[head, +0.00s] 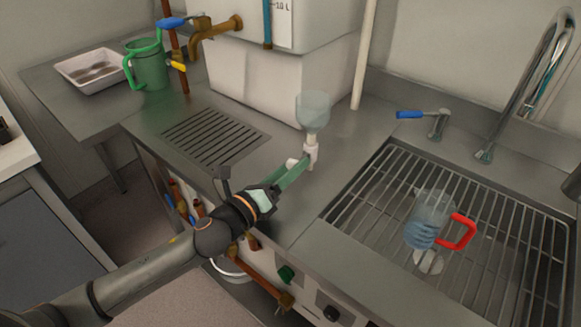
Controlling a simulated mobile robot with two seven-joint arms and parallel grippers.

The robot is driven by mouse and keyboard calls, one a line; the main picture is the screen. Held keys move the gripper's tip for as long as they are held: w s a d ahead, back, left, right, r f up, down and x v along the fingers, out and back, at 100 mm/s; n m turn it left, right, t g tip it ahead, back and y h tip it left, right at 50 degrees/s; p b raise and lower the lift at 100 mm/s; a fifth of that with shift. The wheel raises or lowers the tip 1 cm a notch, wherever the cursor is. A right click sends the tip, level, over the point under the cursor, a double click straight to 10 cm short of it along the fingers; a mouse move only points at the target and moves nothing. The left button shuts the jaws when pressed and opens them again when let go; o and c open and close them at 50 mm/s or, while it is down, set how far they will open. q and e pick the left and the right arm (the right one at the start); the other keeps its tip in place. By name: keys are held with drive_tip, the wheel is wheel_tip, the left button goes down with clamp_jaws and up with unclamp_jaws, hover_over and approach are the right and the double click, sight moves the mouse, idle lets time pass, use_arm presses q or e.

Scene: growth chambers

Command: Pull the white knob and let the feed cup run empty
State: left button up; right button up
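The feed cup (314,110) is a translucent, pale green funnel-like cup. It stands upright on a white fitting (311,150) at the counter's edge beside the white tank. A small white piece, which looks like the white knob (292,163), shows to the left of the fitting, partly hidden by my gripper. My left gripper (296,172) reaches in from the lower left, its green fingers at the knob and fitting. I cannot tell whether they are closed on the knob. The liquid level in the cup is unclear. My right gripper is not in view.
A sink with a wire rack (375,200) is at the right, with a red-handled clear jug (430,222) on it. A blue-lever tap (411,115) stands behind. A green jug (148,66) and white tray (92,67) are at the back left. The white tank (270,80) stands behind the cup.

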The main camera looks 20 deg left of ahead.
use_arm(q)
drive_tip(key=shift+o, duration=0.7)
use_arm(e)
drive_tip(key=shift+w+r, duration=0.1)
use_arm(q)
drive_tip(key=shift+s+a+f, duration=0.1)
drive_tip(key=shift+s+a, duration=0.1)
drive_tip(key=shift+s, duration=0.35)
drive_tip(key=b+v, duration=0.2)
drive_tip(key=v, duration=0.8)
drive_tip(key=shift+s+a, duration=0.2)
drive_tip(key=shift+s, duration=0.45)
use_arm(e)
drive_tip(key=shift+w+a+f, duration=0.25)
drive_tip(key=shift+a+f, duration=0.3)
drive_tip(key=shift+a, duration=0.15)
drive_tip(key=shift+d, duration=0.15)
